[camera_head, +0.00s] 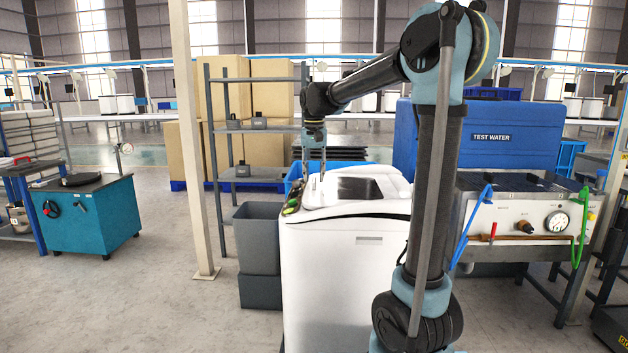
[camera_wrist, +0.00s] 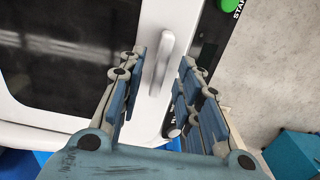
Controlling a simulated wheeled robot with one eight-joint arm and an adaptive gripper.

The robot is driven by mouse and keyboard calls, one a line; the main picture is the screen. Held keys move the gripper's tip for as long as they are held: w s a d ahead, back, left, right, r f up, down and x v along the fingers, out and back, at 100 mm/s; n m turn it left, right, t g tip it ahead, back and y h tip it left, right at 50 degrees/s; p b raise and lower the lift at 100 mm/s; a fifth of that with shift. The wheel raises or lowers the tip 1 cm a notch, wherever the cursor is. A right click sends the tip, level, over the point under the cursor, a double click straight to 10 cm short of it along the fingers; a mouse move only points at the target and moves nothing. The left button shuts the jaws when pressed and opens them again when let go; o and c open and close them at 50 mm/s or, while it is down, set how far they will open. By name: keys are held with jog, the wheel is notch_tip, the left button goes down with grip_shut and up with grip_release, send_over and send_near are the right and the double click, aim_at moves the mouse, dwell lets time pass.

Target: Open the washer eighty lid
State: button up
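The white washer (camera_head: 345,275) stands upright in the middle of the head view. Its lid (camera_head: 334,190) is closed on top, with a dark window. In the wrist view the lid (camera_wrist: 70,114) fills the left side, and a pale bar handle (camera_wrist: 166,50) stands on its edge. My gripper (camera_head: 314,176) points down over the left part of the washer top, near the control panel. In the wrist view my gripper (camera_wrist: 162,68) is open, with the lower end of the handle between its fingertips. I cannot tell whether the fingers touch the handle.
A dark control panel with a green button (camera_wrist: 229,5) borders the lid. Grey bins (camera_head: 257,245) stand left of the washer. A metal shelf (camera_head: 245,128) and a blue tank (camera_head: 480,135) stand behind. A test bench (camera_head: 520,212) is to the right.

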jog(key=shift+f, duration=0.85)
grip_shut()
